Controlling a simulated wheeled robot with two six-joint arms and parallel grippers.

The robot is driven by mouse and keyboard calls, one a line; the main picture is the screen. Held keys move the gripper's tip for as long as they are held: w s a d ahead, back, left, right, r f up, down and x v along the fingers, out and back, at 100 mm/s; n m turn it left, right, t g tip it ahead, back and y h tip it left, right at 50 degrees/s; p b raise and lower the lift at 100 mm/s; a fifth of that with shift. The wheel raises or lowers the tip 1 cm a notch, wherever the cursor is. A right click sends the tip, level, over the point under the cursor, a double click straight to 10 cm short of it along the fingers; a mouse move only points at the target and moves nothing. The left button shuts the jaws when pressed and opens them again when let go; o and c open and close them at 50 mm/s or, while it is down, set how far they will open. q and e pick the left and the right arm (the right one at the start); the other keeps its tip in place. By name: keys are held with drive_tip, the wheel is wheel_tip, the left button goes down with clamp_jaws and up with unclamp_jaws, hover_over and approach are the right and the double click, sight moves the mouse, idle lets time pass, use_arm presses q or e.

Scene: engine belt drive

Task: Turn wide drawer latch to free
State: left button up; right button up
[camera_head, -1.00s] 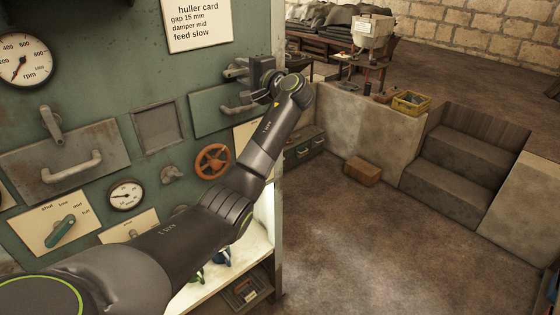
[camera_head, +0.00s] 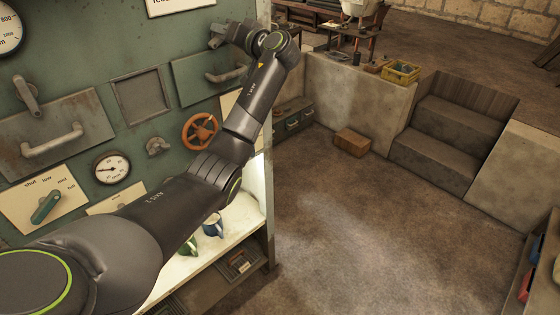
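A green drawer (camera_head: 188,84) with a bar handle (camera_head: 228,75) sits high on the green panel, at its right end. A grey metal latch piece (camera_head: 217,40) shows just above this drawer, partly hidden by my gripper. My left gripper (camera_head: 232,36) is at this latch piece, and its fingers are too small and dark to tell whether they grip it. A second, worn grey drawer (camera_head: 85,115) at the left has a bar handle (camera_head: 52,141) and a latch lever (camera_head: 28,96) slanting down to the right. My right gripper is out of view.
An orange handwheel (camera_head: 200,131), a small gauge (camera_head: 111,168) and a green selector (camera_head: 46,207) sit lower on the panel. My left arm crosses in front of the panel and the lit shelf (camera_head: 168,282). The floor (camera_head: 350,235) to the right is mostly open.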

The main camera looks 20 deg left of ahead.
use_arm(q)
drive_tip(key=s+d+n+b, duration=0.3)
drive_tip(key=s+d+n, duration=0.1)
drive_tip(key=d, duration=0.4)
drive_tip(key=s+d+n+b, duration=0.3)
drive_tip(key=d+b, duration=0.1)
drive_tip(key=d, duration=0.4)
drive_tip(key=w+f+m+t+h+b, duration=0.1)
drive_tip(key=w+f+m+h, duration=0.1)
drive_tip(key=f, duration=1)
drive_tip(key=w+a+f+m+t+h+b, duration=0.1)
drive_tip(key=f+m, duration=0.4)
drive_tip(key=f, duration=0.8)
drive_tip(key=w+a+f+m+h+b, duration=0.1)
drive_tip(key=w+f+m+h, duration=0.2)
drive_tip(key=f, duration=0.9)
drive_tip(key=shift+w+a+f+m+t+b, duration=0.2)
drive_tip(key=shift+w+m+t+b, duration=0.15)
drive_tip(key=shift+w+m, duration=0.4)
drive_tip(key=shift+w+d, duration=0.1)
